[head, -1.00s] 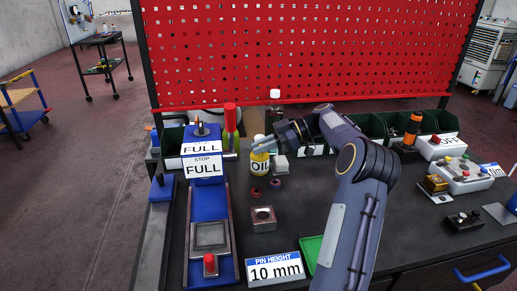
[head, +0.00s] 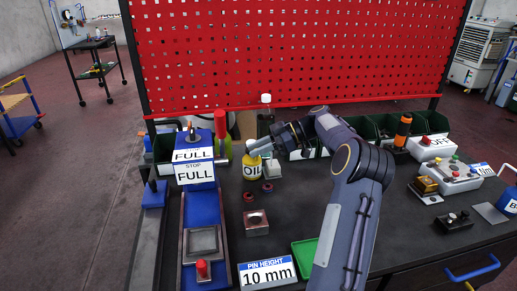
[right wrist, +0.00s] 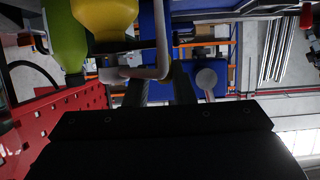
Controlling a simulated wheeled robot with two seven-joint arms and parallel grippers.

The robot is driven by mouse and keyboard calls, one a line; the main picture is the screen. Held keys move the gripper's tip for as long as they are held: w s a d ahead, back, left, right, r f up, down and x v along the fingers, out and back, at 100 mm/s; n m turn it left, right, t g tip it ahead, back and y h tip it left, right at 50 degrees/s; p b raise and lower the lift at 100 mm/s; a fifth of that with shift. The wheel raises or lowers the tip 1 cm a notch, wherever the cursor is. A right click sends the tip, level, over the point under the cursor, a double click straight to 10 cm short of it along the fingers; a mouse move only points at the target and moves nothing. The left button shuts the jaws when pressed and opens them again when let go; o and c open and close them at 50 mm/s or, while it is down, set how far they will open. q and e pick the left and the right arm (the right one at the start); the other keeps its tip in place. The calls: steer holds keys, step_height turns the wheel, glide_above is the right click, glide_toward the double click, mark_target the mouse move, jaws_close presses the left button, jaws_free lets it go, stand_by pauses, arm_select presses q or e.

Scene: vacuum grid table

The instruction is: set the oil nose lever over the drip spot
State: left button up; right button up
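A yellow oil bottle (head: 252,168) with an OIL label stands on the dark bench. A pale piece at its top (head: 261,148) may be the nose lever. In the right wrist view the yellow body (right wrist: 105,18) is at the top, with a bent grey tube (right wrist: 150,72) that I take for the lever. My right gripper (head: 270,144) is at the bottle's top; its dark fingers (right wrist: 160,88) look apart, close to the tube. Contact cannot be told. I cannot identify the drip spot for sure; a small metal block with a recess (head: 256,222) sits in front. My left gripper is not in view.
A blue fixture with FULL signs (head: 194,165) stands left of the bottle, beside a green bottle (head: 222,147). Two small rings (head: 267,187) lie in front. A PIN HEIGHT sign (head: 267,272) and green tray (head: 305,256) are nearer. A red pegboard (head: 300,50) closes the back.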

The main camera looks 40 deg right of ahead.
steer(key=shift+a, duration=0.2)
steer(key=v, duration=0.8)
steer(key=shift+a, duration=0.1)
